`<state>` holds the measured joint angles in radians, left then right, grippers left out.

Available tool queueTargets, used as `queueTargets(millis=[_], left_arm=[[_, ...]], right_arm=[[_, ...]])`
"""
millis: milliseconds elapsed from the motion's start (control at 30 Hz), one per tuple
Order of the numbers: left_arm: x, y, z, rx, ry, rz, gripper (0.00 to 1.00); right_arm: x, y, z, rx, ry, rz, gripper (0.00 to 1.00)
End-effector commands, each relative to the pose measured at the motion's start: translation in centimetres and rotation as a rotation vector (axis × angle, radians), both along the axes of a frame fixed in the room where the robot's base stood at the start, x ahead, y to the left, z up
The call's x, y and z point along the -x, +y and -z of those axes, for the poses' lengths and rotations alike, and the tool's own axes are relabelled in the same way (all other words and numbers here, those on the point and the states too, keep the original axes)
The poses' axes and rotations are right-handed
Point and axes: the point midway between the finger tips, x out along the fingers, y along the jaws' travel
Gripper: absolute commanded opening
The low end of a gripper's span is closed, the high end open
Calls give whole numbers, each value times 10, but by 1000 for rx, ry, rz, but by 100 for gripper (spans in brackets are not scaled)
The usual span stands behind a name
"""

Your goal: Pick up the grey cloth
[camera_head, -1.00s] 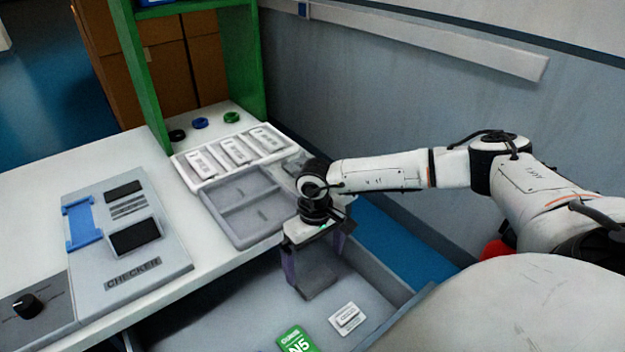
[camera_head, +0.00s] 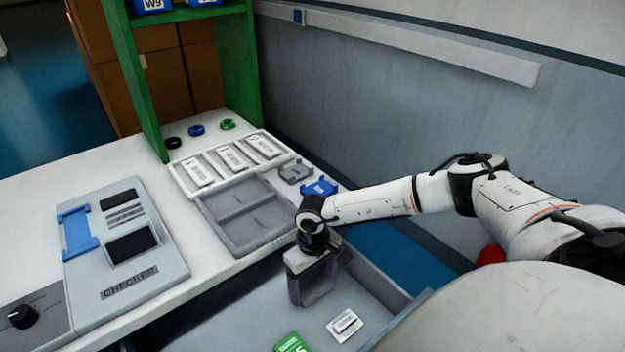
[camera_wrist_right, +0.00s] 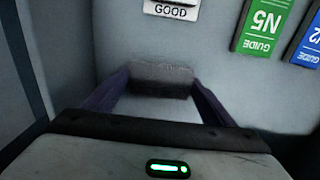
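The grey cloth (camera_head: 318,294) lies in the open grey drawer below the table's front edge. It also shows in the right wrist view as a rough grey patch (camera_wrist_right: 160,78) between the fingertips. My right gripper (camera_head: 314,286) points down into the drawer at the cloth. Its two purple fingers are spread wide, one on each side of the cloth. I cannot tell whether they touch it. In the head view the gripper partly covers the cloth. My left gripper is out of view.
The drawer (camera_head: 230,310) also holds a "GOOD" label (camera_head: 345,325) and green guide card (camera_head: 292,343). A blue card (camera_wrist_right: 307,40) shows in the wrist view. The table bears a checker (camera_head: 122,240), an empty grey tray (camera_head: 240,243) and a white tray (camera_head: 175,178). Drawer walls stand close beside the gripper.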

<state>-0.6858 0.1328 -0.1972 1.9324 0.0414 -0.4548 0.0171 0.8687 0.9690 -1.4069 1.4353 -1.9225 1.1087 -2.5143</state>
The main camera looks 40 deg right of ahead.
Motion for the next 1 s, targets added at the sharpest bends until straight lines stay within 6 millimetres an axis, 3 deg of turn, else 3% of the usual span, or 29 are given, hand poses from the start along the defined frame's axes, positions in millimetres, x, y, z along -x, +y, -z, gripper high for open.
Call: queueTargets(millis=[100, 367, 800, 1000], left_arm=[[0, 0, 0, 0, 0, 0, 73], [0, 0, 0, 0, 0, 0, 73], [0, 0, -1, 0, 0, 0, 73], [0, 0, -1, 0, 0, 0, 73]], right_arm=[[0, 0, 0, -1, -1, 0, 56], [-1, 0, -4, -1, -2, 1, 56], [-1, 0, -82, -1, -4, 0, 56], [0, 0, -99, 0, -1, 1, 56]])
